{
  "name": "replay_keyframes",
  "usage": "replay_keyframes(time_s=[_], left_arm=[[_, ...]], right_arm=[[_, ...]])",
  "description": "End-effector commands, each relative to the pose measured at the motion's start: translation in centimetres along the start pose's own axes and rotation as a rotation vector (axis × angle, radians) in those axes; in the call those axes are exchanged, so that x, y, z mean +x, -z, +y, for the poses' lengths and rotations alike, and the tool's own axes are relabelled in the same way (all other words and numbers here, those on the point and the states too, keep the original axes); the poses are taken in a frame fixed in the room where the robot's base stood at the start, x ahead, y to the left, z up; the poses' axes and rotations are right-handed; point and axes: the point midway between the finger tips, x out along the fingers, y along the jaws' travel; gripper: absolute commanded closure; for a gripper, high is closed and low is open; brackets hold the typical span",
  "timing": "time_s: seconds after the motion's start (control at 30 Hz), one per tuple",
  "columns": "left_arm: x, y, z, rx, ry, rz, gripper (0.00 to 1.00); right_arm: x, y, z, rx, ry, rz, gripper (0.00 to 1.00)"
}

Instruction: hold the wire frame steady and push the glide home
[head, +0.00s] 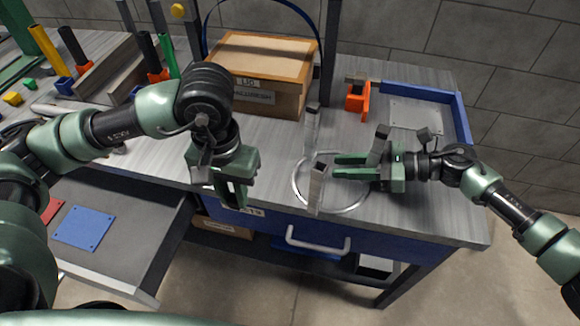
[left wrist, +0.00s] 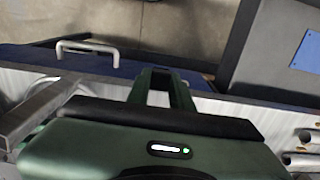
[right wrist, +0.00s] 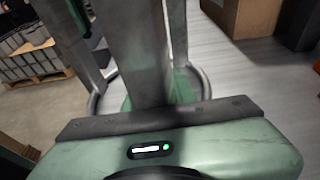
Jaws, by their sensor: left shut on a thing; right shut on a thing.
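The wire frame (head: 299,196) is a thin grey ring on the front of the bench, with two flat grey uprights (head: 313,125) rising at its left side. My right gripper (head: 338,166) reaches in from the right, low over the ring, and is shut on the frame. In the right wrist view a grey upright (right wrist: 148,50) crosses in front of the fingers and hides the grip point. My left gripper (head: 238,192) points down at the bench's front edge, left of the ring. Its fingers are closed up; the glide between them is too hidden to make out.
A cardboard box (head: 262,75) stands behind the left gripper. An orange bracket (head: 358,101) and a blue-rimmed tray (head: 465,118) lie behind the right arm. An open grey drawer (head: 120,262) juts out at left. The blue drawer's handle (head: 318,245) projects below the ring.

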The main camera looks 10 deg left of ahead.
Motion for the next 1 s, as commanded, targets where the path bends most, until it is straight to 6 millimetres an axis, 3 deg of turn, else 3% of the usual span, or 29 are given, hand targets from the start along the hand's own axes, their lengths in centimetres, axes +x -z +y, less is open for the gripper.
replay_keyframes(time_s=[0.13, 0.23, 0.4, 0.6, 1.0], left_arm=[[-0.6, 0.5, 0.7, -0.018, -0.002, 0.003, 1.0], [-2.1, 1.6, 2.4, -0.072, -0.003, 0.006, 1.0], [-6.8, 3.7, 7.1, -0.232, -0.003, 0.009, 1.0], [-12.0, 4.6, 12.2, -0.473, 0.0, 0.006, 1.0], [-13.4, 5.2, 14.7, -1.161, 0.0, 0.003, 1.0]], right_arm=[[0.0, 0.0, 0.1, 0.001, -0.001, 0.0, 0.97], [0.0, 0.0, 0.1, 0.001, -0.001, 0.0, 0.97], [0.0, 0.0, 0.0, 0.001, -0.001, 0.0, 0.97], [0.0, 0.1, 0.0, 0.001, 0.0, 0.001, 0.97], [0.0, 0.1, 0.0, 0.001, -0.001, 0.001, 0.97]])
